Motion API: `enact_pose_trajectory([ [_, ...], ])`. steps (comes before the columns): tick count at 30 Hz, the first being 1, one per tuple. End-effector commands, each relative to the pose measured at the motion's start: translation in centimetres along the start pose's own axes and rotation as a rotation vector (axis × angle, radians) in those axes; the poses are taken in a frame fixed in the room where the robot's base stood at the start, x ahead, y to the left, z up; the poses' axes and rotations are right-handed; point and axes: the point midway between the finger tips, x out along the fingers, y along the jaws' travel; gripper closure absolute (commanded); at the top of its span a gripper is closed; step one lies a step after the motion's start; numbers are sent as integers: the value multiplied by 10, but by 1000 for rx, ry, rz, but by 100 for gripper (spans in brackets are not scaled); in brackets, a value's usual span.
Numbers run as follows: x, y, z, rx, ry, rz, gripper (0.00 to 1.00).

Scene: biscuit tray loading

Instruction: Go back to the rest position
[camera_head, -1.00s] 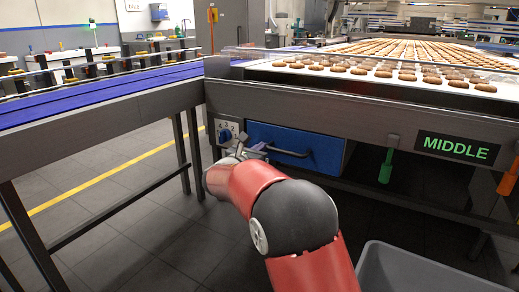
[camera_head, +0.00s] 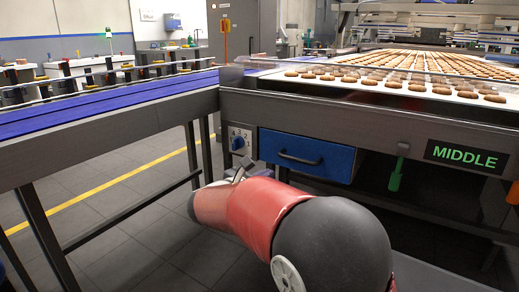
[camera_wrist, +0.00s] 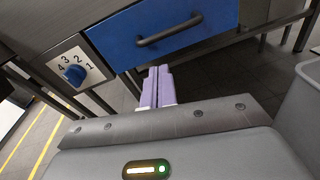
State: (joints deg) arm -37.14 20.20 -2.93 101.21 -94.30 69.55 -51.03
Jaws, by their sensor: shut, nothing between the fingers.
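My gripper (camera_wrist: 158,88) is shut and empty; its two pale purple fingers lie together in the wrist view. In the head view my gripper (camera_head: 241,170) is partly hidden behind my red and grey arm, low in front of the machine. The blue drawer (camera_head: 306,155) is above and to the right of it, closed, with a dark bar handle (camera_head: 300,159). In the wrist view the fingers are below the drawer (camera_wrist: 160,30) and apart from its handle.
A numbered blue knob (camera_head: 238,143) is left of the drawer. A green handle (camera_head: 396,176) hangs beside the MIDDLE sign (camera_head: 464,155). A blue conveyor (camera_head: 110,101) runs left; biscuits (camera_head: 390,75) cover the belt above. A grey bin (camera_wrist: 300,110) stands right. Dark floor lies open at left.

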Motion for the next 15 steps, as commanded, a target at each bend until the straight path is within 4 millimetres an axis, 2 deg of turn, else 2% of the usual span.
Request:
enact_pose_trajectory([
  [1, 7, -32, 15, 90, 48, -63, 100],
  [2, 9, -52, 20, 156, 87, -106, 100],
  [3, 11, -82, 25, 256, 140, -169, 100],
  [7, -3, -176, 32, 629, 303, -395, 100],
  [9, -21, -218, 30, 839, 374, -517, 100],
  [12, -53, -266, 25, 1148, 455, -688, 100],
  [15, -91, -301, 17, 1463, 517, -856, 100],
])
